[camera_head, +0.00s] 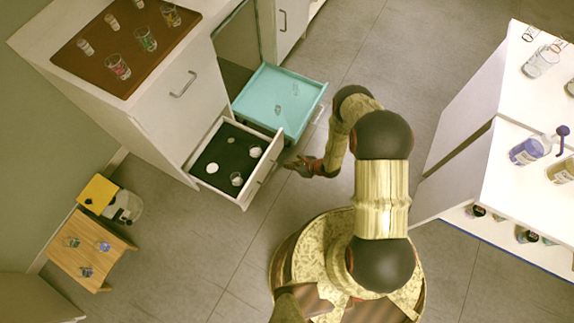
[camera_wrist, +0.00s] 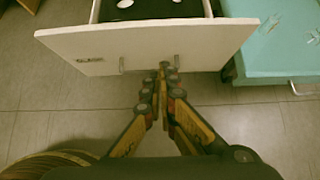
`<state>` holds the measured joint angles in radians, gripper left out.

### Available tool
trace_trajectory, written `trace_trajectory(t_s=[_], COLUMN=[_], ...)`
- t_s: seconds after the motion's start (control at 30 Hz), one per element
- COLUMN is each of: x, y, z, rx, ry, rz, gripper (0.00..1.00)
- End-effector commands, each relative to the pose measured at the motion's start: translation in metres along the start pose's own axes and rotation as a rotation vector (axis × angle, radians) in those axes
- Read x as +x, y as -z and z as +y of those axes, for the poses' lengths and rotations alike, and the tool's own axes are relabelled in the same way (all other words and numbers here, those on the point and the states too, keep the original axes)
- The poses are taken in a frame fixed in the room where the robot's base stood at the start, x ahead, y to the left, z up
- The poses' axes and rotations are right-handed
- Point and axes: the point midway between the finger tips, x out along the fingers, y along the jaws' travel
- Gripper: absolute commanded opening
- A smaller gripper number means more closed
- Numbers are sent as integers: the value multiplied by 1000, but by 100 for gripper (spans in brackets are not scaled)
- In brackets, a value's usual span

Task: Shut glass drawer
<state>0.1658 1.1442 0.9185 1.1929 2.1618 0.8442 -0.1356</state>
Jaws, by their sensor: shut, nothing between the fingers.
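A white drawer (camera_head: 248,192) with a dark lining stands pulled out low in the white cabinet. It holds a clear glass (camera_head: 236,179) and some small round pale items. In the wrist view its white front panel (camera_wrist: 100,52) faces me, with a small dark label at left and a handle. A teal drawer (camera_head: 270,88) beside it is also pulled out, with small clear items inside. My gripper (camera_head: 290,165) is shut and empty, just in front of the white drawer's front. In the wrist view its fingertips (camera_wrist: 167,72) overlap the panel's lower edge; I cannot tell whether they touch.
The cabinet's brown top (camera_head: 125,45) holds several glasses. A small wooden stool (camera_head: 85,262) with little glasses stands at lower left near a yellow box (camera_head: 97,193). A white counter (camera_head: 515,190) with bottles is at right. Grey floor (camera_head: 190,245) is clear before the drawers.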

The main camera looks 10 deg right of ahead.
Motion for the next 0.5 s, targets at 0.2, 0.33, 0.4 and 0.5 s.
trace_trajectory(t_s=[0.2,0.33,0.4,0.5], x=[47,72,81,90], y=[3,2,-5,-16], z=[2,1,1,1], rx=[-3,-3,-4,-4], ry=[-4,-3,-3,-2], rz=[0,-1,-2,-1], gripper=[0,0,0,0])
